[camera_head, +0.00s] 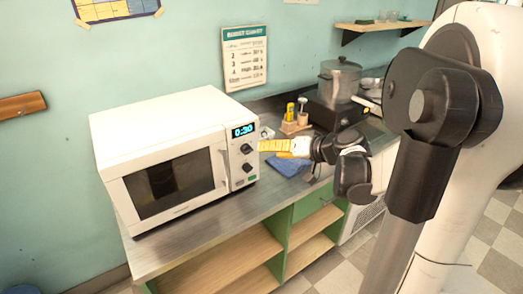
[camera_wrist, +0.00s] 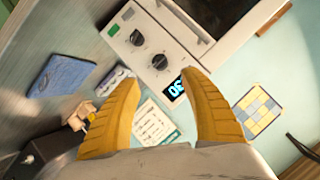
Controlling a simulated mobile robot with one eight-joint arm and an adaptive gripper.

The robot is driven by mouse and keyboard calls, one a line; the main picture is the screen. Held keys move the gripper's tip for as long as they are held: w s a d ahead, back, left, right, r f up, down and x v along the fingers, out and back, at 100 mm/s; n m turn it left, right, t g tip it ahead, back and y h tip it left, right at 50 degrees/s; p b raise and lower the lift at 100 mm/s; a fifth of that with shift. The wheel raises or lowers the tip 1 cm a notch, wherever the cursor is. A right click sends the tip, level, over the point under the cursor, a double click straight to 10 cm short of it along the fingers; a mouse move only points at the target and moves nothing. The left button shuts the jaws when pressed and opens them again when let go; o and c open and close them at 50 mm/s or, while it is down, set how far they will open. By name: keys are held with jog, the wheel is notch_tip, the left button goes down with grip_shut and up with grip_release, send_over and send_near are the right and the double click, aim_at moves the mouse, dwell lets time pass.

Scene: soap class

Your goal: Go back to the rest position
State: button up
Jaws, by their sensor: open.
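My gripper (camera_head: 264,147) has yellow ribbed fingers and is held in front of the right side of the white microwave (camera_head: 160,129), close to its control panel, in the head view. In the wrist view the two fingers (camera_wrist: 163,85) are spread apart with nothing between them. The microwave's panel, with two dark knobs and a lit display, lies beyond the fingertips (camera_wrist: 150,47). The display reads 0:30 in the head view. The microwave door looks shut. I cannot tell whether a fingertip touches the panel.
A blue cloth (camera_head: 288,165) lies on the counter (camera_head: 190,236) below my gripper. A wooden holder (camera_head: 296,127) with small bottles stands behind. A pot (camera_head: 340,78) sits on a dark stove at the back right. A wall shelf (camera_head: 383,26) is above. Floor is free at the lower right.

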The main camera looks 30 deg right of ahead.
jog(key=shift+s+d+r, duration=0.1)
jog(key=shift+s+r, duration=0.15)
jog(key=shift+s, duration=0.15)
